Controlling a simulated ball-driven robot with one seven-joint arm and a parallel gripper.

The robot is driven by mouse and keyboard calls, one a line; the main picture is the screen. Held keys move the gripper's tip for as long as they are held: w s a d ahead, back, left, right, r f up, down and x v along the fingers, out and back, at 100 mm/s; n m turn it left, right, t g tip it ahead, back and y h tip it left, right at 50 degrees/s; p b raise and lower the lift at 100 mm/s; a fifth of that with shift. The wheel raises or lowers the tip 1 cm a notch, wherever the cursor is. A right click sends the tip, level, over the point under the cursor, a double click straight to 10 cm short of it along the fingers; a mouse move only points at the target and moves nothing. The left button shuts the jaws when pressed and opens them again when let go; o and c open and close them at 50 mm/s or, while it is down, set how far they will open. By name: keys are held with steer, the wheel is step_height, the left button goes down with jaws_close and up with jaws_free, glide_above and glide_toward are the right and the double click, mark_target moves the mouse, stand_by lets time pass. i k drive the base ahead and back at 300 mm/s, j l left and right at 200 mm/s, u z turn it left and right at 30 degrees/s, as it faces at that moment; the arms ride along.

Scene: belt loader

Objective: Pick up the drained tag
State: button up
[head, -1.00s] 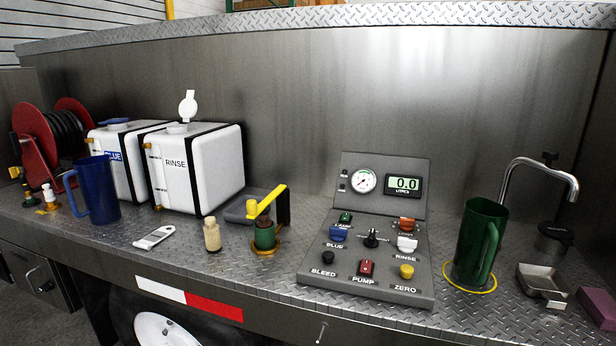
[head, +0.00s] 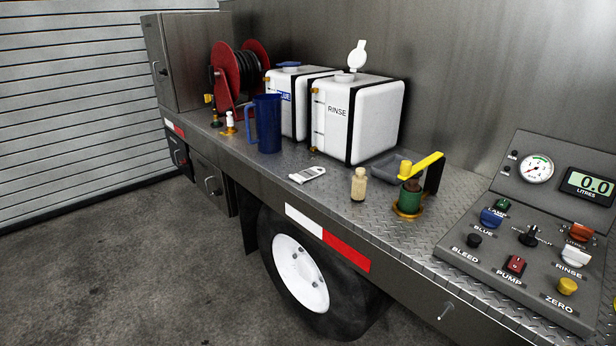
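A small pale grey-white tag (head: 307,174) with a darker marking lies flat on the tread-plate deck (head: 285,201), near its front edge. It is in front of the white tank marked RINSE and between the blue jug and a small tan bottle. Whether this is the drained tag cannot be read at this size. My gripper is not in the head view, and nothing covers the tag.
A blue jug (head: 267,124) stands left of the tag, and a tan bottle (head: 358,184) stands to its right. The RINSE tank (head: 362,118) is behind. A yellow-handled green valve (head: 410,196) and a control panel (head: 520,262) stand further right. The floor (head: 120,255) in front is clear.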

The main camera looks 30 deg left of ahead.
mark_target(306, 175)
steer(key=i+j, duration=0.25)
steer(key=j, duration=0.2)
steer(key=i+j, duration=0.2)
steer(key=j, duration=0.2)
steer(key=i+j, duration=0.25)
steer(key=j, duration=0.2)
steer(key=i+j, duration=0.25)
steer(key=j, duration=0.2)
